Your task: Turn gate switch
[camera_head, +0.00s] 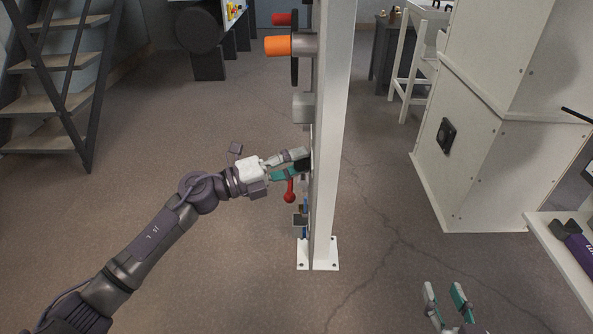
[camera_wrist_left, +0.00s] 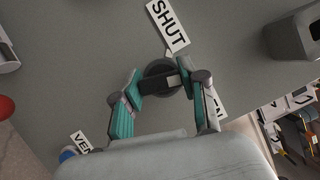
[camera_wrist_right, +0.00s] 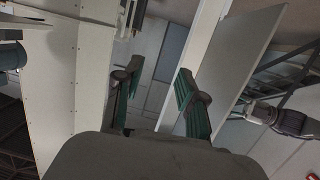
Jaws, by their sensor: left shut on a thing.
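The gate switch (camera_wrist_left: 158,82) is a dark round knob with a bar handle and a pale end, on a grey panel. In the left wrist view a SHUT label (camera_wrist_left: 167,24) sits above it, and another label, partly hidden by a finger, lies to its lower right. My left gripper (camera_head: 300,165) is at the panel's left face, its fingers on both sides of the handle; it also shows in the left wrist view (camera_wrist_left: 163,84). My right gripper (camera_head: 449,302) is open and empty, away from the panel.
The panel's white post (camera_head: 333,130) stands edge-on. A red-ended lever (camera_head: 290,194) is just below my left gripper, a grey box (camera_head: 303,107) and an orange knob (camera_head: 279,46) beyond it. A white cabinet (camera_head: 478,140) stands right; stairs (camera_head: 55,60) are left. Floor between is clear.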

